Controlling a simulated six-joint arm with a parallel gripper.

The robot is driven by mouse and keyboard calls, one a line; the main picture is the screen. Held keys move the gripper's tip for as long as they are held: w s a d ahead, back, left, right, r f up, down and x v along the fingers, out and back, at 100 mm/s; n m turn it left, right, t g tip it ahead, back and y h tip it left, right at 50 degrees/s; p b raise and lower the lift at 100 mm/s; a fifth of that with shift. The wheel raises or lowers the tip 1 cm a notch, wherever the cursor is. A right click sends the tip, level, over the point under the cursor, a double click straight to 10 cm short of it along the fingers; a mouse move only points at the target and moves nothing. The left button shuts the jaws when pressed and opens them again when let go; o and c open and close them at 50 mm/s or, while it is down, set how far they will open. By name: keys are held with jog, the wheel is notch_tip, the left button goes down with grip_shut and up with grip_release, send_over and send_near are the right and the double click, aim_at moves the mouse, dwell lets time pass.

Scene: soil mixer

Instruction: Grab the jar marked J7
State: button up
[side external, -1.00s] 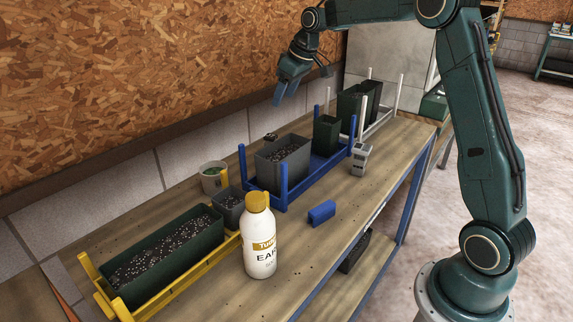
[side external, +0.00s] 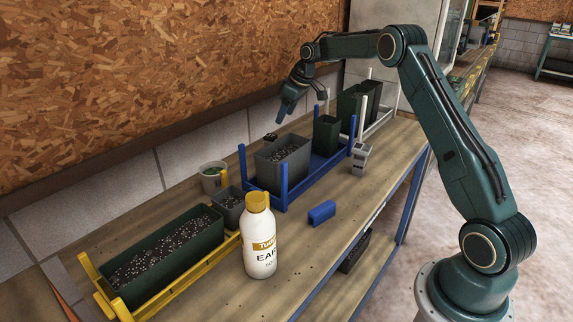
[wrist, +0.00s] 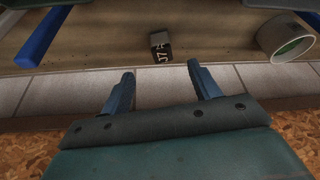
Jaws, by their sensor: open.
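The jar marked J7 (wrist: 160,42) is a small dark block-like thing with white J7 lettering, sitting on the wooden bench near the wall in the wrist view. A small dark thing at the bench's back edge (side external: 270,137), behind the grey planter, appears to be the same jar in the side view. My gripper (side external: 282,116) hangs above and a little right of it in the side view, pointing down. In the wrist view my gripper (wrist: 160,72) is open and empty, its two blue fingers spread, with the jar beyond them and apart from them.
A white cup with green contents (wrist: 285,38) lies right of the jar in the wrist view. A blue rack (side external: 284,190) holds planters, including a grey one with soil (side external: 272,170). The chipboard wall (side external: 150,80) rises close behind. A white bottle (side external: 259,245) stands in front.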

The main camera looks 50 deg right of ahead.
aim_at(274, 136)
jog(key=x, duration=0.7)
jog(key=shift+w+f, duration=0.15)
jog(key=shift+f, duration=0.1)
jog(key=shift+f, duration=0.1)
jog(key=shift+x, duration=2.55)
jog(key=shift+w+a, duration=0.1)
jog(key=shift+w, duration=0.05)
jog(key=c, duration=1.1)
